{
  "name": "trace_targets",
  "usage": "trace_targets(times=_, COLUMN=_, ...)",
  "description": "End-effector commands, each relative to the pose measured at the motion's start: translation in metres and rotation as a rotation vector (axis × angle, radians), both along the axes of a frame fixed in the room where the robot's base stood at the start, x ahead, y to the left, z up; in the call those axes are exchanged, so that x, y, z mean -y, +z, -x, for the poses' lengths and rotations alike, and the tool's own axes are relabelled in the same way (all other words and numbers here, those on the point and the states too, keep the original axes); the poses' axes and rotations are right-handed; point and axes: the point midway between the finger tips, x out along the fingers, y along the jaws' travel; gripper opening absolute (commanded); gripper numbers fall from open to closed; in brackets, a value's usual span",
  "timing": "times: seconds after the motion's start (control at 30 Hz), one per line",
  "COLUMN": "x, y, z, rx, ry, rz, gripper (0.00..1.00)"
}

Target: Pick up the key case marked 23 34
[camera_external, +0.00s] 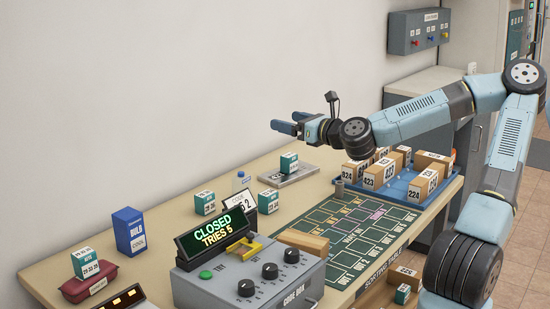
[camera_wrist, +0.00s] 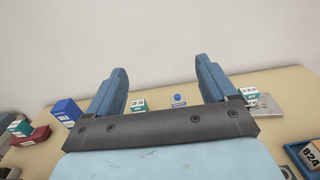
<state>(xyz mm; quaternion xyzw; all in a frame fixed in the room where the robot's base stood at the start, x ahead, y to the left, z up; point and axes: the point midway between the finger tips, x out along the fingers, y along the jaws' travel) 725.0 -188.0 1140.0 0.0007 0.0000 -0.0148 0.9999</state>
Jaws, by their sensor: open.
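Several small white-and-teal cases with number labels stand on the table: one (camera_external: 205,203) left of centre, one (camera_external: 268,201) by the white card, one (camera_external: 289,163) on a grey plate and one (camera_external: 85,263) on a red stand. Their labels are too small to read surely, so I cannot tell which is marked 23 34. In the wrist view a case (camera_wrist: 138,104) shows between the fingers, farther off, and another (camera_wrist: 249,94) shows right of the right finger. My gripper (camera_external: 291,122) is open and empty, high above the back of the table, touching nothing; its fingers also show in the wrist view (camera_wrist: 161,72).
A grey code box (camera_external: 240,285) with a display reading "CLOSED TRIES 5" stands in front. A blue box (camera_external: 128,231) stands at the left. A blue tray (camera_external: 397,188) of numbered cartons is at the right, near a green sorting mat (camera_external: 350,243). The air around my gripper is clear.

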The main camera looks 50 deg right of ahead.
Motion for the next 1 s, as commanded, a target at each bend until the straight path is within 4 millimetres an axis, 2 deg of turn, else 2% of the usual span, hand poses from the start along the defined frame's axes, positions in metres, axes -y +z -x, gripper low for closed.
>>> trace_targets(times=0.4, x=-0.002, y=-0.133, z=0.000, rx=-0.004, ry=0.003, rz=-0.003, gripper=0.85)
trace_targets(times=0.5, x=-0.001, y=-0.152, z=0.000, rx=-0.002, ry=0.002, rz=-0.001, gripper=0.85)
trace_targets(times=0.77, x=-0.001, y=-0.182, z=0.000, rx=-0.002, ry=0.001, rz=-0.001, gripper=0.85)
trace_targets(times=1.0, x=-0.001, y=-0.224, z=0.000, rx=-0.002, ry=0.000, rz=0.000, gripper=0.85)
